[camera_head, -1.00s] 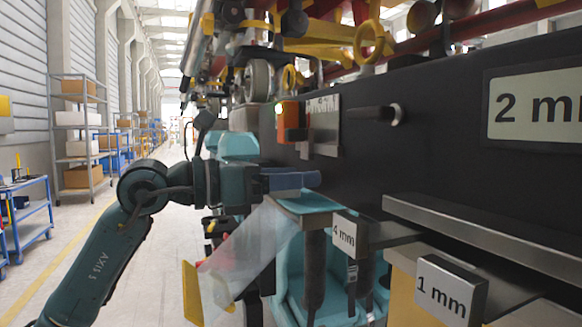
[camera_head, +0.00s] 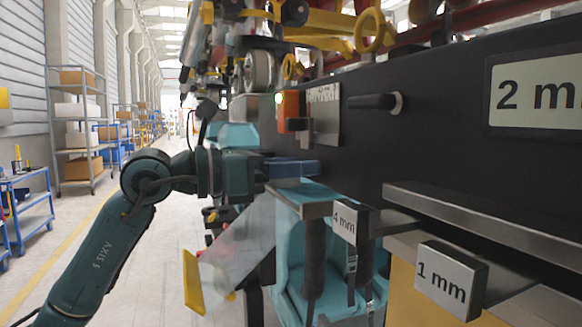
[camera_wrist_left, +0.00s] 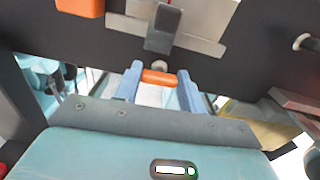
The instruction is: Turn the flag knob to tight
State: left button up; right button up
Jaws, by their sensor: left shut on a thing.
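My left gripper (camera_head: 293,170) reaches to the lower edge of the dark panel (camera_head: 440,145) in the head view. In the left wrist view its blue fingers (camera_wrist_left: 159,80) stand on either side of a short orange bar (camera_wrist_left: 159,78), which looks like the flag knob's grip. The gripper is shut on it. A round grey end (camera_wrist_left: 157,67) shows just behind the bar. In the head view the fingers hide the bar. No readable tight mark shows. My right gripper is not in view.
Above the gripper are an orange block (camera_head: 290,110) and a metal plate (camera_head: 325,112), with a black handle (camera_head: 373,102) to their right. Blocks marked 4 mm (camera_head: 344,223) and 1 mm (camera_head: 450,282) stick out below the panel. A clear sheet (camera_head: 240,248) hangs under the gripper.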

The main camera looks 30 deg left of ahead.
pick_arm(q)
jog(key=shift+m, duration=0.3)
jog(key=o, duration=1)
